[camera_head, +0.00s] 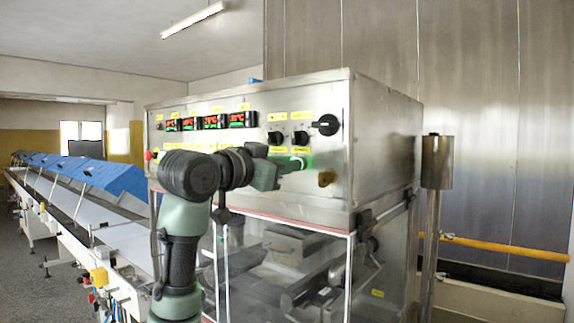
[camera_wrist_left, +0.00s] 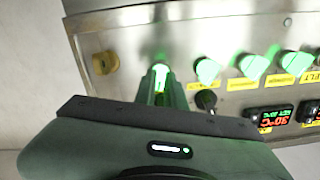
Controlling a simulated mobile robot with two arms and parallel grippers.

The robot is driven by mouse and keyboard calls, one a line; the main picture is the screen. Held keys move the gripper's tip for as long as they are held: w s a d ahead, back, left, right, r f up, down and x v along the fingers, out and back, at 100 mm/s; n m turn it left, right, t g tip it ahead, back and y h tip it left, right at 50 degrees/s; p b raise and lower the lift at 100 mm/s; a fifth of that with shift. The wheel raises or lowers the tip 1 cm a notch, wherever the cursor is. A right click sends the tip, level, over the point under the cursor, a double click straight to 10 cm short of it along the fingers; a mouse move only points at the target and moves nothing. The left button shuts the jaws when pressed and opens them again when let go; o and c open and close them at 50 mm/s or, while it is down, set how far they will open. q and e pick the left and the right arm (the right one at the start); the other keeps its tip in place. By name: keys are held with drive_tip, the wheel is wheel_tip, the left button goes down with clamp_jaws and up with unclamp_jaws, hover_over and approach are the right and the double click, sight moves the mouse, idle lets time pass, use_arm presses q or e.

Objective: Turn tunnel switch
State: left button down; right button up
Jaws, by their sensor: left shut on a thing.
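The steel control cabinet (camera_head: 320,110) carries a row of switches on its front panel. My left gripper (camera_head: 290,164) reaches the lower right part of this panel, and its fingers are shut on a lit green switch (camera_head: 301,162). In the left wrist view the green switch (camera_wrist_left: 160,73) glows between the two fingertips of my left gripper (camera_wrist_left: 161,82). The switch's label is hidden, and I cannot tell which way its handle points. My right gripper is in neither view.
Several green-lit switches (camera_wrist_left: 207,70) sit beside the held one. Above are black knobs (camera_head: 326,125) and red digital displays (camera_head: 243,119). A brass knob (camera_head: 326,178) is just right of the gripper. A conveyor (camera_head: 125,240) runs along the left.

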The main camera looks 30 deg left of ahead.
use_arm(q)
drive_tip(key=shift+m, duration=1.3)
drive_tip(key=shift+m+p, duration=0.3)
drive_tip(key=c, duration=1.5)
unclamp_jaws()
drive_tip(key=shift+s, duration=0.1)
drive_tip(key=s+b, duration=0.1)
drive_tip(key=s, duration=0.1)
drive_tip(key=s+b, duration=0.1)
drive_tip(key=s, duration=0.4)
drive_tip(key=shift+s+a+b, duration=0.3)
drive_tip(key=shift+s+b, duration=0.1)
